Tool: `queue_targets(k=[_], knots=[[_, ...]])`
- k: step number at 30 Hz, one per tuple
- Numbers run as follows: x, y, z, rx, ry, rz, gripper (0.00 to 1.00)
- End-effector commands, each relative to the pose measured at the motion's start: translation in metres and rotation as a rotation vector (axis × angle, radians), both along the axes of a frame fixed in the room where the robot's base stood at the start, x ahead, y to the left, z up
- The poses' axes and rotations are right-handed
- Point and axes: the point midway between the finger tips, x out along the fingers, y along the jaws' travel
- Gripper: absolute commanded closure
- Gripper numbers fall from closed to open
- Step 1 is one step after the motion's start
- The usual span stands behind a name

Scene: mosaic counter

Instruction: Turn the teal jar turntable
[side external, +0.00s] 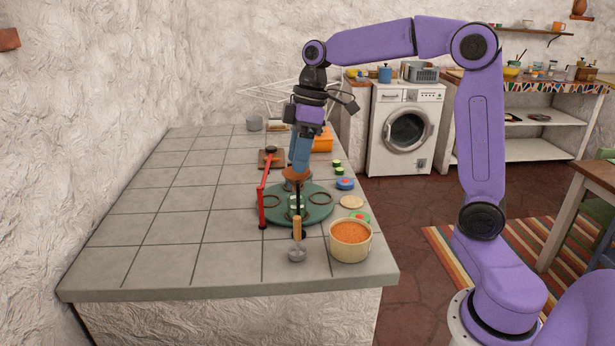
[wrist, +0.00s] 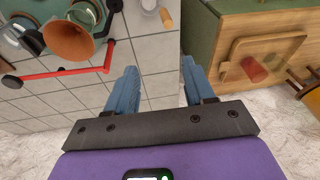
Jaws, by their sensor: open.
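The teal turntable (side external: 318,214) lies on the tiled counter near its right edge, with several ring-shaped holders on top. A red bar (side external: 262,200) stands at its left side in the side view; the bar also shows in the wrist view (wrist: 62,73) with a bend at one end. A brown funnel-like piece (side external: 296,174) is above the turntable, and also at upper left in the wrist view (wrist: 68,40). My gripper (side external: 299,166), with blue fingers, is above the turntable in the side view. Its fingers (wrist: 157,82) are apart with nothing between them.
A bowl of orange grains (side external: 350,233) and a wooden-handled ladle (side external: 297,245) are in front of the turntable. A blue lid (side external: 345,184) and a wooden disc (side external: 351,202) lie at its right. An orange bin (side external: 322,140) is behind. The left counter is clear.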

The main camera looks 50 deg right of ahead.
Motion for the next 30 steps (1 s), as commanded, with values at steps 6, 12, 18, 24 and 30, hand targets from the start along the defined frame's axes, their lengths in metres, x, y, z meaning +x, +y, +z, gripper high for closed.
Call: queue_targets(k=[6, 12, 18, 24, 30], knots=[[-0.029, 0.023, -0.009, -0.020, 0.019, 0.024, 0.47], [-0.048, 0.035, -0.015, -0.036, 0.030, 0.035, 0.47], [-0.057, 0.040, -0.018, -0.042, 0.033, 0.039, 0.47], [-0.057, 0.041, -0.018, -0.043, 0.033, 0.040, 0.47], [-0.062, 0.043, -0.019, -0.047, 0.036, 0.045, 0.47]])
